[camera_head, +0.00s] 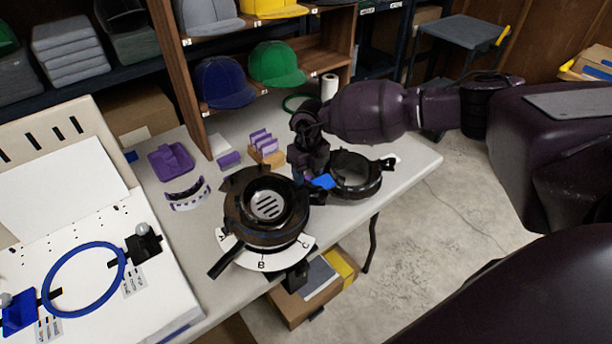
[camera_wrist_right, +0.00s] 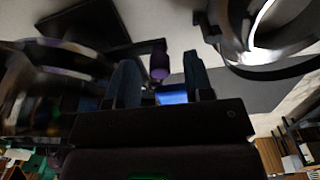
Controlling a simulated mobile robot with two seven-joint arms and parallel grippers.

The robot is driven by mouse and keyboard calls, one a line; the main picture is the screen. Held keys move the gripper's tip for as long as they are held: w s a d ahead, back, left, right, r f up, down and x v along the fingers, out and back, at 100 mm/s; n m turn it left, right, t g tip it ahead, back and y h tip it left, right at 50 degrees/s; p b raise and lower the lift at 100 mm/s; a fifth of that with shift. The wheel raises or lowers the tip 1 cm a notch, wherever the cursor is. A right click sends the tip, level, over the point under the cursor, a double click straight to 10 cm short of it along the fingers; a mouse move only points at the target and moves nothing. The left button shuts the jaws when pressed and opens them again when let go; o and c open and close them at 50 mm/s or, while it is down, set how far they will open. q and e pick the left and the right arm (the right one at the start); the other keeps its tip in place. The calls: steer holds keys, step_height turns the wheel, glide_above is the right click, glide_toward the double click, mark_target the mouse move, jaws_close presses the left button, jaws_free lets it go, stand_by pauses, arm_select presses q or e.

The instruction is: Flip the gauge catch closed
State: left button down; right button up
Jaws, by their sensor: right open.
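A black round fixture (camera_head: 266,212) with a slotted centre stands on the table, with a white scale marked A, B and C along its front. A black open ring (camera_head: 356,190) sits to its right. A small blue piece (camera_head: 323,181) lies between the two, beside my right gripper (camera_head: 309,176). In the wrist view, my right gripper (camera_wrist_right: 162,84) has its fingers apart. A blue patch (camera_wrist_right: 172,97) and a purple rounded end (camera_wrist_right: 158,62) show in line with the gap; I cannot tell which part is the catch or its position. My left gripper is out of view.
A white board with a blue hoop (camera_head: 84,280) stands at left. Purple parts (camera_head: 171,160) and a small rack (camera_head: 265,147) lie behind the fixture. Wooden shelves with caps (camera_head: 277,64) rise at the back. The table's right end (camera_head: 418,165) is clear.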

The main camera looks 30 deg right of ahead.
steer(key=shift+f, duration=0.5)
steer(key=shift+c, duration=0.6)
jaws_close()
steer(key=shift+w, duration=0.15)
steer(key=w+a+n, duration=0.1)
steer(key=n, duration=0.2)
steer(key=w+a+n+h+b, duration=0.1)
steer(key=w+n, duration=0.1)
steer(key=n, duration=0.1)
steer(key=w+a+r+n, duration=0.1)
steer(key=n, duration=0.3)
steer(key=shift+w+a+h, duration=0.15)
steer(key=shift+w+h, duration=0.15)
steer(key=shift+w, duration=0.05)
steer(key=shift+t, duration=0.3)
